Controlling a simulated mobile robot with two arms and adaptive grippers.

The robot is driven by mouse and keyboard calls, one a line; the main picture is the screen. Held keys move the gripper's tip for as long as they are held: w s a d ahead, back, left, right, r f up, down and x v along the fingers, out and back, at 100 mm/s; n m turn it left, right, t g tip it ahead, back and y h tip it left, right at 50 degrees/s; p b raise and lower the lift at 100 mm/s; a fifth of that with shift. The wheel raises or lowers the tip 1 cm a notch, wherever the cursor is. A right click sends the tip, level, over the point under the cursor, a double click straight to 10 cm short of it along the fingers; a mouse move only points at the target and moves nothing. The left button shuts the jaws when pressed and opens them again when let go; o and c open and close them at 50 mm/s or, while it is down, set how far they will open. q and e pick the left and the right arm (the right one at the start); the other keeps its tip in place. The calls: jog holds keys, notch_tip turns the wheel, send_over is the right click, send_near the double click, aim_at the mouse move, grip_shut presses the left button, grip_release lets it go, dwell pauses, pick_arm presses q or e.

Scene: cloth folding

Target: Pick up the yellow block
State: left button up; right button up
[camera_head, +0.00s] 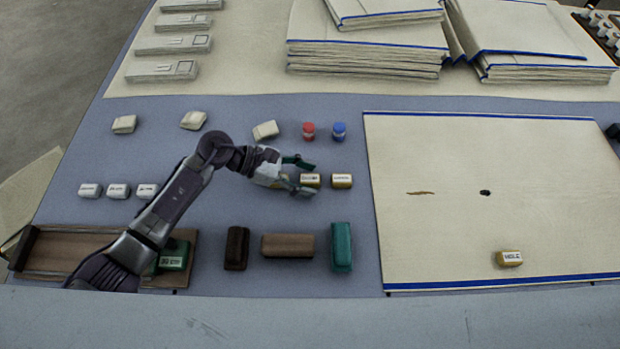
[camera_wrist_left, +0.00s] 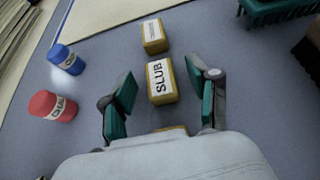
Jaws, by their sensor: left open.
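Several small yellow blocks with white labelled tops are in view. In the head view one yellow block (camera_head: 310,181) sits at my left gripper's fingertips, and another (camera_head: 341,181) stands just right of it. A yellow block labelled HOLE (camera_head: 509,258) lies on the cream board. My left gripper (camera_head: 301,177) is open and empty. In the left wrist view its fingers (camera_wrist_left: 163,98) are on either side of a yellow block labelled SLUB (camera_wrist_left: 161,82), apart from it. A further yellow block (camera_wrist_left: 153,38) is beyond, and one (camera_wrist_left: 171,131) is mostly hidden by the gripper body.
Red (camera_head: 309,131) and blue (camera_head: 339,131) cylinders stand behind the blocks. A cream board (camera_head: 440,235) is at right. White blocks (camera_head: 124,124) are at left; cloth stacks (camera_head: 365,55) are behind.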

pick_arm(q)
jog(key=c, duration=1)
jog(key=shift+r, duration=0.1)
jog(key=shift+c, duration=0.2)
